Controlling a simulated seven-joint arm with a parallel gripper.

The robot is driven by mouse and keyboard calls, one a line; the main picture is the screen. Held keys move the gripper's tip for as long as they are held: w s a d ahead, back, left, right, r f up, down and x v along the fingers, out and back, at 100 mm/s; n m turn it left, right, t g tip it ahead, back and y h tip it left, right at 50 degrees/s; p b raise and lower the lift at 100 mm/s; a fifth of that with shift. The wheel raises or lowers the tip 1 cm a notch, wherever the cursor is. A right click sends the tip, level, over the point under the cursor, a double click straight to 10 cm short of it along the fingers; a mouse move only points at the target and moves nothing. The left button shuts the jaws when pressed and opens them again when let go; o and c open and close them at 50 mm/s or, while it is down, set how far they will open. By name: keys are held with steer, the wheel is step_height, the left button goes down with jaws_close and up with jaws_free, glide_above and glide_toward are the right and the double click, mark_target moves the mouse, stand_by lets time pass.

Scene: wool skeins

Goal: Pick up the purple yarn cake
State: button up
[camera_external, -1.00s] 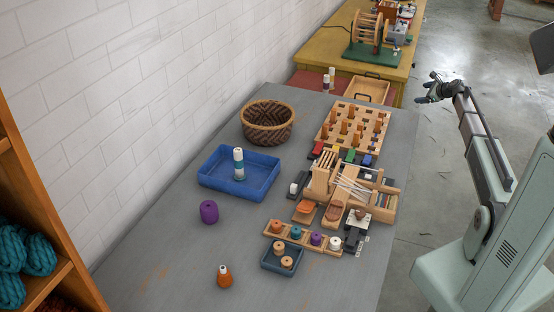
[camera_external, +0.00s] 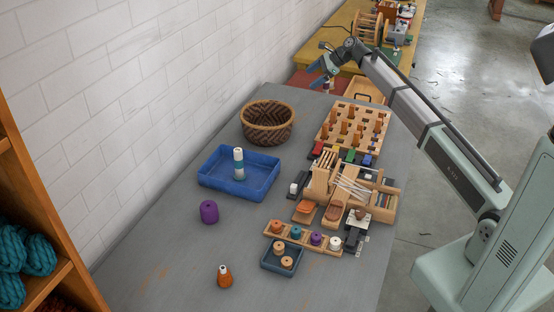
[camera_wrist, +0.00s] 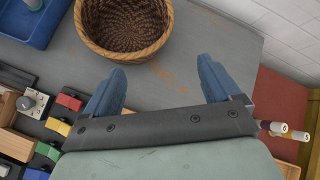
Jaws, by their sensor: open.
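The purple yarn cake (camera_external: 209,212) stands alone on the grey table (camera_external: 170,258), in front of the blue tray and left of the wooden racks. A smaller purple spool (camera_external: 316,239) sits in a wooden strip among other colours. My gripper (camera_external: 318,75) is raised over the far end of the table, well away from the yarn cake. In the wrist view its two blue fingers (camera_wrist: 160,88) are spread wide with nothing between them. The yarn cake is not visible in the wrist view.
A woven basket (camera_external: 268,139) and a blue tray (camera_external: 216,187) holding a striped cone (camera_external: 239,163) stand between my gripper and the yarn cake. A pegboard (camera_external: 371,112) and loom pieces fill the right side. The wall borders the left.

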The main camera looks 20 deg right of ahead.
steer(key=s+a+f+n+g+h, duration=0.1)
steer(key=s+a+n, duration=0.1)
steer(key=a, duration=0.6)
steer(key=s+a+f+n+g, duration=0.1)
steer(key=s+a+f+g, duration=0.15)
steer(key=a, duration=0.65)
steer(key=n+g+h, duration=0.1)
steer(key=n+h, duration=0.6)
steer(key=n, duration=0.3)
glide_toward(208, 205)
step_height(208, 205, down, 6)
steer(key=shift+f, duration=0.1)
steer(key=shift+w+f, duration=0.1)
steer(key=shift+f, duration=3.1)
steer(key=c, duration=1.1)
steer(key=shift+c, duration=0.2)
steer(key=shift+r, duration=0.15)
